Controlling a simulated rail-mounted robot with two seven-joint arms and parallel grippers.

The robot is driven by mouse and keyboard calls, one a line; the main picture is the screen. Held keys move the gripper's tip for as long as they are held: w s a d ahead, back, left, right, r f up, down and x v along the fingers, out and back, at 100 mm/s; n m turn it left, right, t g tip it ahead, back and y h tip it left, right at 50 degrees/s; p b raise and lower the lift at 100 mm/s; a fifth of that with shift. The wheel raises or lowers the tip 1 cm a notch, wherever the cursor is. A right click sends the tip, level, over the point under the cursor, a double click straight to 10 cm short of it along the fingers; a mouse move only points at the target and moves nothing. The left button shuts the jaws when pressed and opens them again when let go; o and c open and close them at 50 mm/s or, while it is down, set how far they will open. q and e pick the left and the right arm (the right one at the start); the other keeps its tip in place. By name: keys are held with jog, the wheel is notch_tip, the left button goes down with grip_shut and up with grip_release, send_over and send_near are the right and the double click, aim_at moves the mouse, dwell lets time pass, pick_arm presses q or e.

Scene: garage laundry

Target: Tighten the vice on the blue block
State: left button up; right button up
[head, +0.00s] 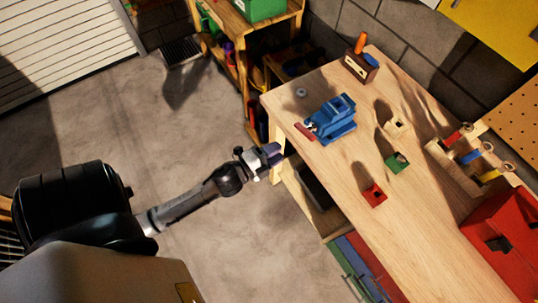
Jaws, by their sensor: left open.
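A blue vice (335,124) stands near the left end of the wooden workbench. A red bar, which looks like its handle (304,132), points to the bench's left edge. A blue piece on top of the vice (342,103) may be the blue block, but it blends with the vice and I cannot tell how tightly it is held. My left gripper (274,154) is open and empty, just off the bench's left edge, below and left of the handle and apart from it. My right gripper is not in view.
On the workbench (350,225) stand a red block (374,195), a green block (397,163), a pale wooden block (396,127), a wooden rack (455,170) and a red toolbox (505,240). A holder with an orange-handled tool (361,65) stands behind the vice. Floor left of the bench is clear.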

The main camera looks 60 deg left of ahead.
pick_arm(q)
jog(key=shift+s+a, duration=0.1)
jog(key=shift+s, duration=1)
jog(key=shift+w, duration=0.1)
